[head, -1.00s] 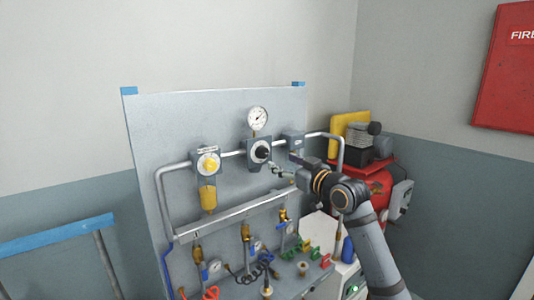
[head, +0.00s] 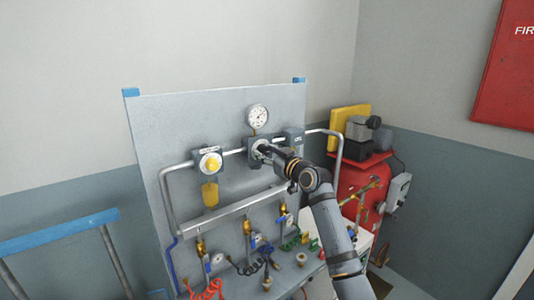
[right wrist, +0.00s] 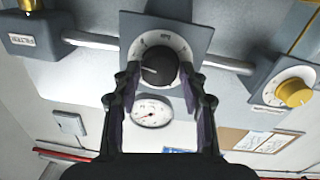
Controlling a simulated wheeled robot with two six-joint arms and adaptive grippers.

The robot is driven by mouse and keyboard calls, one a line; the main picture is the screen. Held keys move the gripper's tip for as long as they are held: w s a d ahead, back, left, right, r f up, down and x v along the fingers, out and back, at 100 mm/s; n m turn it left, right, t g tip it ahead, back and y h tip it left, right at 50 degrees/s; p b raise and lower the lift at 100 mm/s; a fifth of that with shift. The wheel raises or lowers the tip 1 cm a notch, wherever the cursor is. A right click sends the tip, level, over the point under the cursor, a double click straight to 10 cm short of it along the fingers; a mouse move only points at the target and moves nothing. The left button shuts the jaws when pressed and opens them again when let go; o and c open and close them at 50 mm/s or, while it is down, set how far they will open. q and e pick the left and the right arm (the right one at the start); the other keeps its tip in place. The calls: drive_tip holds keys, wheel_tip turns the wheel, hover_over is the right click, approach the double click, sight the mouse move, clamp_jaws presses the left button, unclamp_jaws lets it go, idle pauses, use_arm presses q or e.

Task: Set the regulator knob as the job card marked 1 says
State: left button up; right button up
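The black regulator knob (right wrist: 160,65) with a white pointer line sits on a white dial plate in a grey block, shown upside down in the right wrist view. In the head view my right gripper mostly hides the knob, and the dial's pale rim (head: 257,145) shows beside it. The pressure gauge (head: 258,117) is above the knob. No job card marked 1 can be made out. My left gripper is out of view.
A yellow knob (head: 210,161) on its own block is to the left on the same pipe. Below are a grey rail (head: 230,211), valves and coiled hoses. A red compressor tank (head: 360,195) stands right of the panel. Papers (right wrist: 265,141) in the right wrist view are unreadable.

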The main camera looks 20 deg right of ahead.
drive_tip(key=c, duration=0.6)
drive_tip(key=shift+f+n+b, duration=0.25)
drive_tip(key=shift+n+b, duration=0.05)
drive_tip(key=shift+b, duration=0.45)
drive_tip(key=shift+c, duration=0.2)
drive_tip(key=n+b, duration=0.3)
drive_tip(key=b, duration=0.1)
drive_tip(key=n+b, duration=0.3)
drive_tip(key=b, duration=0.1)
drive_tip(key=shift+f+n, duration=0.2)
drive_tip(key=shift+n, duration=0.2)
drive_tip(key=n+b, duration=0.2)
drive_tip(key=n, duration=0.1)
drive_tip(key=shift+y, duration=0.3)
drive_tip(key=shift+a+r+n+b, duration=0.1)
drive_tip(key=shift+n+b, duration=0.8)
drive_tip(key=shift+n, duration=0.6)
drive_tip(key=o, duration=1.2)
drive_tip(key=shift+r, duration=0.1)
